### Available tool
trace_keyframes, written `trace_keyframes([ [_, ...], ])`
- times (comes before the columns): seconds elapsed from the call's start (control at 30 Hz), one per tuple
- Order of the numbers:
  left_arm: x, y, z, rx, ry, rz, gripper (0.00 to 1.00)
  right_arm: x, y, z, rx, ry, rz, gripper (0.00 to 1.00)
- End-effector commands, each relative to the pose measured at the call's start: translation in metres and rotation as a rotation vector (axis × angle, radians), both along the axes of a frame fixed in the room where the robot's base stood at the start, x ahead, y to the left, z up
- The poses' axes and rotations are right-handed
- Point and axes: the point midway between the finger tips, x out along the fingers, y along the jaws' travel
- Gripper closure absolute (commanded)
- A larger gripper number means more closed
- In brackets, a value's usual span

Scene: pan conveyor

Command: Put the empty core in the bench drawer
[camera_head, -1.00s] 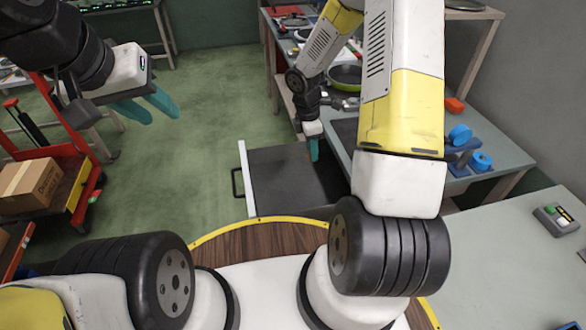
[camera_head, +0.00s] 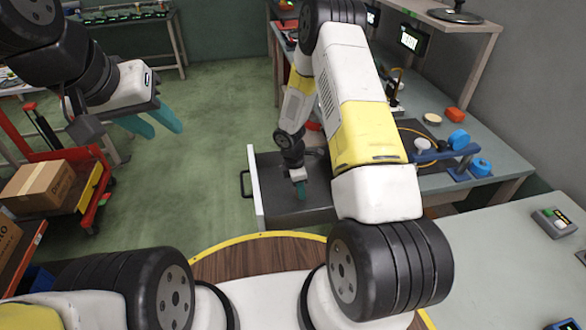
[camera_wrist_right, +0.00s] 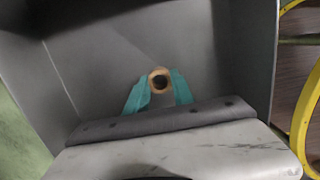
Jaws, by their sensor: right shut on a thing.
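The empty core, a small tan ring with a dark hole, shows in the right wrist view (camera_wrist_right: 159,80) between the teal fingertips. My right gripper (camera_head: 301,190) is shut on it; the wrist view shows the fingers around it (camera_wrist_right: 158,88). The gripper points down inside the open bench drawer (camera_head: 256,186), a grey tray pulled out from the bench. Its walls also show in the wrist view (camera_wrist_right: 252,55). I cannot tell whether the core touches the drawer floor. In the head view the core is hidden. My left gripper (camera_head: 158,124) is open and empty over the floor at left.
The bench (camera_head: 490,165) holds blue tape rolls (camera_head: 480,167), an orange block (camera_head: 455,114) and a blue dispenser. A red cart (camera_head: 95,205) with a cardboard box (camera_head: 38,186) stands at left. A grey table (camera_head: 520,250) with a button box is at right.

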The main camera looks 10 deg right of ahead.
Motion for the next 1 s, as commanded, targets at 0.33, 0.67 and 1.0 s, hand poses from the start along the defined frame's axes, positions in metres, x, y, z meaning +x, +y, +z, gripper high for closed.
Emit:
trace_keyframes([
  [0.33, 0.0, 0.0, 0.0, 0.0, 0.0, 0.0, 0.64, 0.0, 0.0, -0.007, 0.0, -0.001, 0.0, 1.0],
  [0.67, 0.0, 0.0, 0.0, 0.0, 0.0, 0.0, 0.64, 0.0, 0.0, -0.008, 0.0, -0.001, 0.0, 0.49],
  [1.0, 0.0, 0.0, 0.0, 0.0, 0.0, 0.0, 0.64, 0.001, 0.002, 0.011, 0.001, -0.004, 0.0, 0.49],
])
